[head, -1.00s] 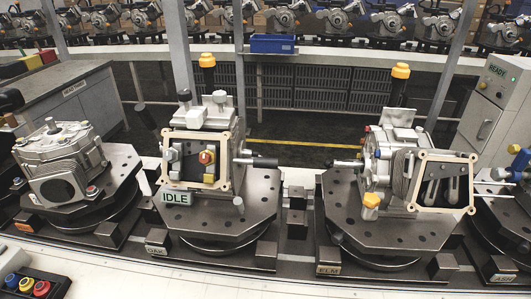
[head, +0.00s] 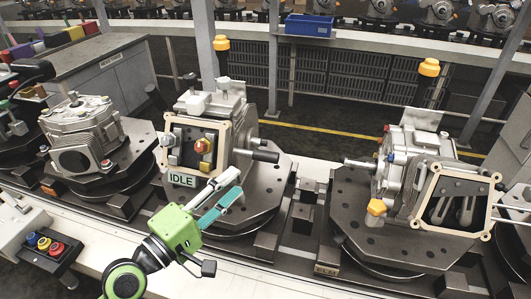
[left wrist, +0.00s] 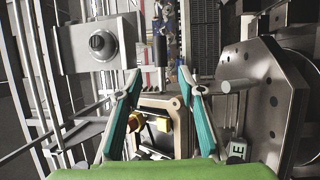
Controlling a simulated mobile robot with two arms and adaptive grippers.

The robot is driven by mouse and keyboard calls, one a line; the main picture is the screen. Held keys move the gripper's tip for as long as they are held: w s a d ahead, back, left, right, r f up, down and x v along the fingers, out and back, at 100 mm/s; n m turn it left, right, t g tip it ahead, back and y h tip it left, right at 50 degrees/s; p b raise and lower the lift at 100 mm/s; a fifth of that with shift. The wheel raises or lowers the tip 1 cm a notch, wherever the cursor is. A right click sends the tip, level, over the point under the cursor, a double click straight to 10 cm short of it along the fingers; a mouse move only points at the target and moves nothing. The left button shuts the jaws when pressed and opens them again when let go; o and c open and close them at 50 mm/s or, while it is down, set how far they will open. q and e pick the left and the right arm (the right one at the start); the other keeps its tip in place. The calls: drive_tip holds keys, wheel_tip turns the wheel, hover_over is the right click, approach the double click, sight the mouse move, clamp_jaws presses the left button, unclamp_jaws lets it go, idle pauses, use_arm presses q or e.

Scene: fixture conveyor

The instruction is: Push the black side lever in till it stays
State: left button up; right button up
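The fixture marked IDLE (head: 181,179) carries a grey housing with a cream square frame (head: 222,160). The black side lever (head: 265,156) sticks out to the right from this housing. It also shows in the left wrist view as a dark handle on a pale shaft (left wrist: 160,50), beyond the fingertips. My left gripper (head: 226,186) is green with teal finger pads, in front of the fixture and below and left of the lever. In the left wrist view (left wrist: 159,76) its fingers are apart with nothing held. My right gripper is not in view.
The round base plate (head: 268,190) lies beneath the housing. A similar fixture (head: 405,165) stands to the right, with a rod pointing left. Another housing (head: 82,140) is at the left. A button box (head: 43,250) is at the front left. A blue bin (head: 309,25) sits behind.

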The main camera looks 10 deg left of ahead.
sight(261, 159)
use_arm(q)
drive_tip(key=p+x, duration=0.4)
drive_tip(key=x, duration=0.7)
drive_tip(key=shift+w+d, duration=0.1)
drive_tip(key=shift+d, duration=0.05)
drive_tip(key=shift+w+d+f, duration=0.1)
drive_tip(key=shift+w+d, duration=0.1)
drive_tip(key=shift+w, duration=0.3)
drive_tip(key=c, duration=1)
clamp_jaws()
